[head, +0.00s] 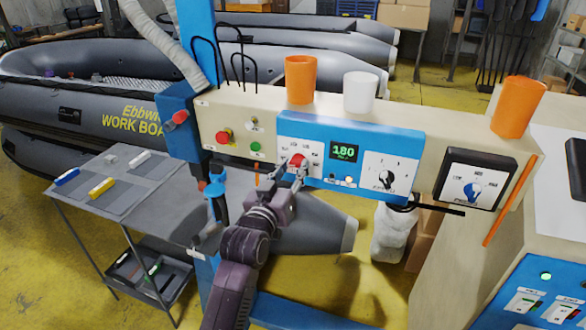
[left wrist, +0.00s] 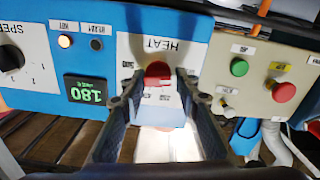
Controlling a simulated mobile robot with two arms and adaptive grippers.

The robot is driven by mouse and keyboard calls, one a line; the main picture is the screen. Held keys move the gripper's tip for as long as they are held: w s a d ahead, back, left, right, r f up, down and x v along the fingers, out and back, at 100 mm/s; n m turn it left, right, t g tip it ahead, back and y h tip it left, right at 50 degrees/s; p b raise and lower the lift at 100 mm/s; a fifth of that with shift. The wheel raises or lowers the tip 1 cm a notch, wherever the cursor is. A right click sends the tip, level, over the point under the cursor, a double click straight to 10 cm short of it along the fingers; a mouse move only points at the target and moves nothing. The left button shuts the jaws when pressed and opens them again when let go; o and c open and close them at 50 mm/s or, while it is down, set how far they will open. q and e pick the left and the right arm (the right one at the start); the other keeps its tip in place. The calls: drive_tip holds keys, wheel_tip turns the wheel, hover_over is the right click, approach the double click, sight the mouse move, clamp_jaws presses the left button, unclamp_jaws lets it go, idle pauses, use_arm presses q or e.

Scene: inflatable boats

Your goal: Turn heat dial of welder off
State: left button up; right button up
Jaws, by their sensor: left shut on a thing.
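The heat dial is a red knob (head: 297,159) on a white plate at the left end of the welder's blue panel (head: 300,129). In the left wrist view the red knob (left wrist: 157,74) is upside down under the label HEAT. My left gripper (head: 295,170) reaches up to the dial from below, its fingers closed on the knob's two sides. The fingertips (left wrist: 157,88) hide part of the plate markings, so the dial's setting is not clear. The green display (head: 344,152) reads 180. My right gripper is not in view.
A red button (head: 223,137) and a green button (head: 256,147) are left of the panel. A black speed dial (head: 385,178) and a blue-knobbed switch (head: 472,190) are to the right. Orange and white cups stand on top. A grey table (head: 150,205) stands at left.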

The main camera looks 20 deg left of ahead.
use_arm(q)
drive_tip(key=shift+f, duration=0.1)
drive_tip(key=o, duration=1.2)
drive_tip(key=shift+c, duration=0.2)
drive_tip(key=shift+s, duration=0.1)
drive_tip(key=s, duration=1.1)
drive_tip(key=shift+s+a, duration=0.15)
drive_tip(key=shift+s, duration=0.25)
